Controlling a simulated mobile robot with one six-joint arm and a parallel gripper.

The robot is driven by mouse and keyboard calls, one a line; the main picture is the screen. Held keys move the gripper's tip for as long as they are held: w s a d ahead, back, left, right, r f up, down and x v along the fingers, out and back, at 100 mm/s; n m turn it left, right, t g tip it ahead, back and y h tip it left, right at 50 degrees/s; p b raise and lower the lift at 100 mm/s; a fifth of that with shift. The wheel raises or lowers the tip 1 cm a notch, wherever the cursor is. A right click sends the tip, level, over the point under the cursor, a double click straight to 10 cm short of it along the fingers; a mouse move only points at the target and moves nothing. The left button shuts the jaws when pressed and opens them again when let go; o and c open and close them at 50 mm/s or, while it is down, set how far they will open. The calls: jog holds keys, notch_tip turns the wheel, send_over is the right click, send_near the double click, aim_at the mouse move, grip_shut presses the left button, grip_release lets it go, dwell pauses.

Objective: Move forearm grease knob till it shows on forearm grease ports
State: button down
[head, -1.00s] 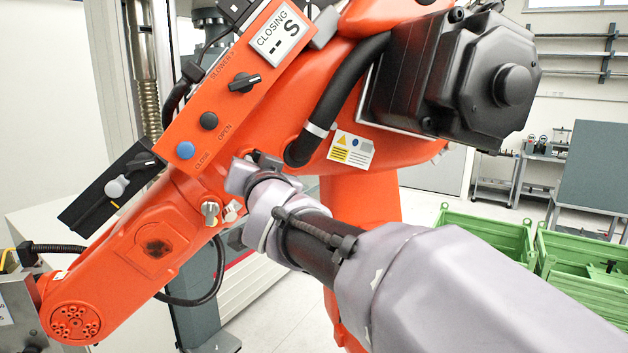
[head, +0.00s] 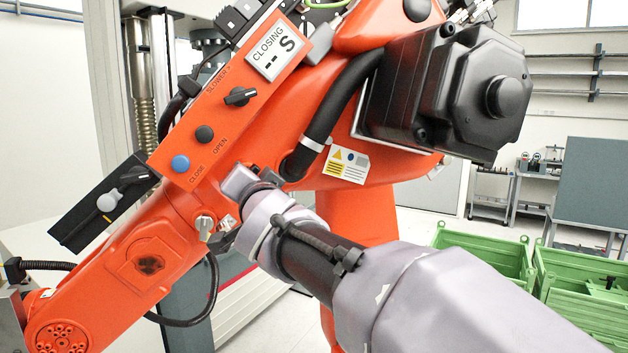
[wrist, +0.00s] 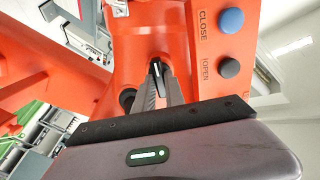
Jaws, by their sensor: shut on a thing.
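My gripper (wrist: 157,88) is shut on a small dark knob (wrist: 157,67) with a pale pointer line, on the orange forearm. The knob sits between the fingertips in the wrist view, its line pointing roughly up the picture. In the head view my gripper (head: 240,183) reaches the forearm (head: 165,250) just below the button panel and hides the knob. Port markings around the knob are not readable in either view.
The panel carries a blue CLOSE button (head: 180,163), a dark OPEN button (head: 204,134), a black selector (head: 240,96) and a display (head: 275,48) reading CLOSING. A silver fitting (head: 205,225) and black hose (head: 340,95) are close by. Green crates (head: 490,250) stand at right.

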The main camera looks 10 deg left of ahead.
jog(key=c, duration=1.4)
grip_release()
jog(key=p+v, duration=0.1)
jog(key=v, duration=1.6)
jog(key=shift+s, duration=0.25)
jog(key=shift+f, duration=0.1)
jog(key=s+d+f+g+h+b, duration=0.15)
jog(key=d+f+b, duration=0.3)
jog(key=f, duration=0.55)
jog(key=s+d+f+g+h+b, duration=0.15)
jog(key=d+f+b, duration=0.35)
jog(key=f, duration=0.5)
jog(key=s+d+f+g+b, duration=0.2)
jog(key=s+d+f+b, duration=0.15)
jog(key=f+b, duration=0.45)
jog(key=s+d+f+g+h+b, duration=0.1)
jog(key=s+d+f, duration=0.2)
jog(key=f, duration=0.4)
jog(key=s+d+f+m+g+h+b, duration=0.1)
jog(key=s+d+f+g+b, duration=0.1)
jog(key=s+d+f, duration=0.2)
jog(key=s+d+f+g+h+b, duration=0.1)
jog(key=s+d+f+g, duration=0.1)
jog(key=f, duration=0.8)
jog(key=shift+s+d+f+m, duration=0.2)
jog(key=shift+s+d+m, duration=0.1)
jog(key=shift+s+d, duration=0.4)
